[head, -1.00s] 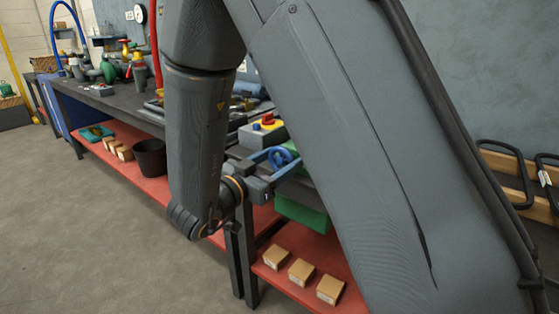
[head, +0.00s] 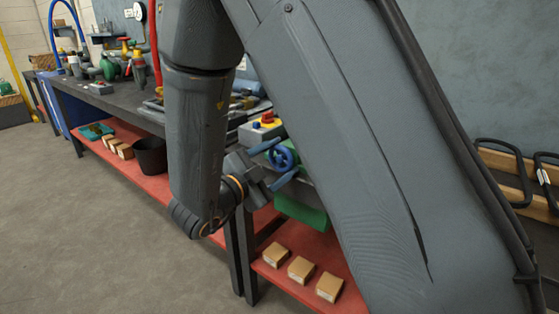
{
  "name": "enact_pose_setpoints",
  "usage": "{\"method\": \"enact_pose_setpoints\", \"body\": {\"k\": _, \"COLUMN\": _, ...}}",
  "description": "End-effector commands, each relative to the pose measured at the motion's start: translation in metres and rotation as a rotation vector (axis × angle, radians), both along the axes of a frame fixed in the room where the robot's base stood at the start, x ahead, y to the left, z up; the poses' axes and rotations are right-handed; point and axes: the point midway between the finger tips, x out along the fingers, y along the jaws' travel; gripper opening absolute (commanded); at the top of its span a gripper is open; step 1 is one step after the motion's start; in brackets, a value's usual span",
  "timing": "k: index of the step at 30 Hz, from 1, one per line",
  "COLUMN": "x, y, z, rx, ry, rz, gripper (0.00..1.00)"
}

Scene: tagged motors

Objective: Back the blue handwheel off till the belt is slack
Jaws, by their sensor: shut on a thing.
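The blue handwheel (head: 287,152) shows in the gap between my dark arm links, at the front of the bench. My gripper (head: 286,158) reaches it from the left, with one blue-grey finger at the wheel's upper side and the other at its lower side. The gripper is shut on the wheel, and its fingers are tilted around it. My large arm link hides what lies right of the wheel. The belt cannot be seen, so its tension cannot be told.
A grey box with a red button on yellow (head: 266,121) sits just above the handwheel. A green part (head: 301,213) hangs below it. Small cartons (head: 301,269) lie on the red lower shelf, with a black bucket (head: 150,157) further left. The floor at left is clear.

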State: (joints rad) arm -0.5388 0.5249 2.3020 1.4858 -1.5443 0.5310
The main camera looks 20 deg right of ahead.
Motion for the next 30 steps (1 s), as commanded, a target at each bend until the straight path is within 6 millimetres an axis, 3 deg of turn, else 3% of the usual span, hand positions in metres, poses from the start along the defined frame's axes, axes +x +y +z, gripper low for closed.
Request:
{"method": "enact_pose_setpoints", "body": {"k": 12, "x": 0.0011, "y": 0.0015, "z": -0.0032, "rx": 0.114, "ry": -0.145, "rz": 0.005, "gripper": 0.38}}
{"method": "enact_pose_setpoints", "body": {"k": 30, "x": 0.0033, "y": 0.0066, "z": -0.0032, "rx": 0.123, "ry": -0.158, "rz": 0.015, "gripper": 0.38}}
